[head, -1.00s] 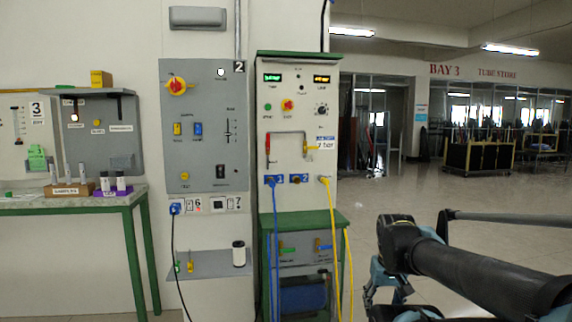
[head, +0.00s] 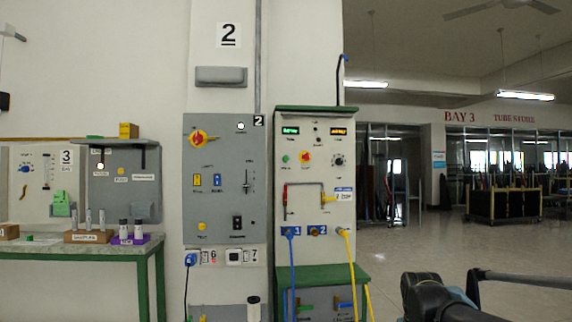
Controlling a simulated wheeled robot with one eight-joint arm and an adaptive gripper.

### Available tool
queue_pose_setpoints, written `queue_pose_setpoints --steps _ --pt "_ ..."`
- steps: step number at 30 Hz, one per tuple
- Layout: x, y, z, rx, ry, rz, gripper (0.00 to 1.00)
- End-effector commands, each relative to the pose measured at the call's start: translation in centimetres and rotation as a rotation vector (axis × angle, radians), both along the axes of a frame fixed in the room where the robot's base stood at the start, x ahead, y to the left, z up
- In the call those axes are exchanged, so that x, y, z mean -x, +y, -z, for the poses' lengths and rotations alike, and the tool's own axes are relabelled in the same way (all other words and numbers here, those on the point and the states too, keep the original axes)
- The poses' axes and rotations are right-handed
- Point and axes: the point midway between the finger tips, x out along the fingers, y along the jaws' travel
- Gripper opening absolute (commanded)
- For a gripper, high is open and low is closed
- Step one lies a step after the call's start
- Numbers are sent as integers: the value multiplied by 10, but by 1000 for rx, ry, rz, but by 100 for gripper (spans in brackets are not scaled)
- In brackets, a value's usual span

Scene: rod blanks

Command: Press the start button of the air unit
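The air unit (head: 314,210) is a pale cabinet with a green top, standing right of the grey wall panel in the head view. Near its upper left is a small green button (head: 285,158); its label is too small to read. Two small lit displays sit above, one green (head: 290,131) and one amber (head: 338,131). Only part of my arm shows at the lower right, apart from the unit. My gripper is not in view.
The grey panel 2 (head: 222,222) has its own switches and a red-and-yellow knob. Blue and yellow hoses (head: 349,265) hang in front of the unit's green stand (head: 320,276). A green-legged bench (head: 40,248) stands left. Open floor (head: 420,250) lies to the right.

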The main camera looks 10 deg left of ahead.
Motion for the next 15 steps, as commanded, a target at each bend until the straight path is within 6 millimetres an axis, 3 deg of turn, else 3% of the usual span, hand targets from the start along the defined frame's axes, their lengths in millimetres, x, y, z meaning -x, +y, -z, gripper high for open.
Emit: queue_pose_setpoints --steps 1,3,4,15 --pt "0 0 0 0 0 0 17" --pt "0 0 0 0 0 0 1" --pt "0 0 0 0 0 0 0" --pt "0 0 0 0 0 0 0"
